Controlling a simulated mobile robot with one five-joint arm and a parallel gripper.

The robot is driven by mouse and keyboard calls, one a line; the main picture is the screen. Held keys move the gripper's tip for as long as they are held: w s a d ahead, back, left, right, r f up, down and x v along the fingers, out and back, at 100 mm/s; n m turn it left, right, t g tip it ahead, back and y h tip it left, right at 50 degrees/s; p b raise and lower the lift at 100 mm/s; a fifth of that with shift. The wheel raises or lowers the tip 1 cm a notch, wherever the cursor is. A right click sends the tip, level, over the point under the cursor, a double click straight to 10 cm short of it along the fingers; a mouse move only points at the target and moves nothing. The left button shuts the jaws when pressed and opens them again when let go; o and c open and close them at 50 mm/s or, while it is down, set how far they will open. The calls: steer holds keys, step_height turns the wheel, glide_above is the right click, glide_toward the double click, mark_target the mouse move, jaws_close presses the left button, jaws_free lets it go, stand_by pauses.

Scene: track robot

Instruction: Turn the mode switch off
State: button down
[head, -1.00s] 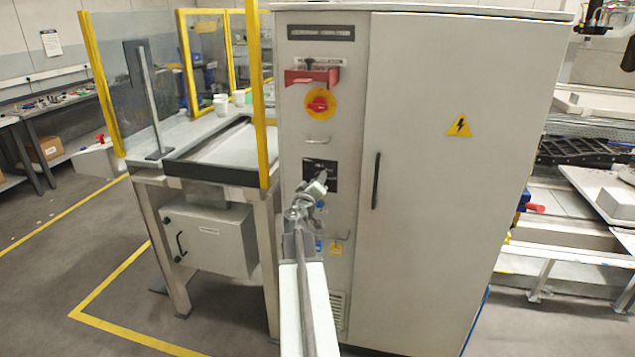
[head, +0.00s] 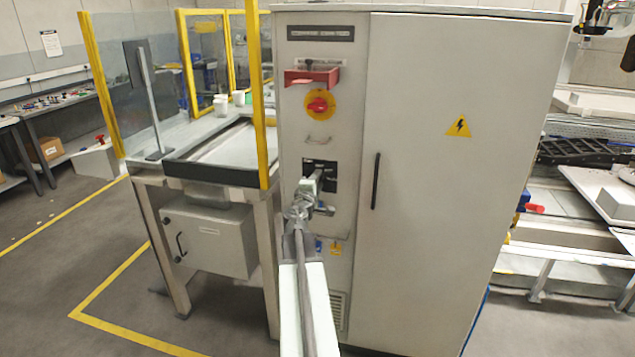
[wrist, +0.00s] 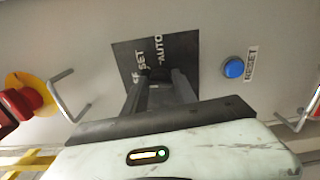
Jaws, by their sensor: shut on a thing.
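The mode switch plate (head: 332,172) is a black panel on the narrow front of the grey cabinet. It also shows in the wrist view (wrist: 185,50), with white lettering that includes "SET" and "AUTO". My gripper (head: 315,178) reaches to the plate in the head view. In the wrist view my gripper's fingers (wrist: 160,85) are close together at the plate, shut on the mode switch knob. The knob is almost wholly hidden between the fingers, and I cannot tell its position.
A blue reset button (wrist: 233,68) is beside the plate. Metal handles (wrist: 68,98) stick out nearby. A yellow post (head: 261,100) stands left of the cabinet.

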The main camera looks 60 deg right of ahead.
steer(key=shift+w+n, duration=0.15)
steer(key=shift+n, duration=0.45)
steer(key=c, duration=1.1)
jaws_free()
steer(key=shift+o, duration=0.2)
steer(key=v, duration=0.8)
steer(key=shift+d, duration=0.1)
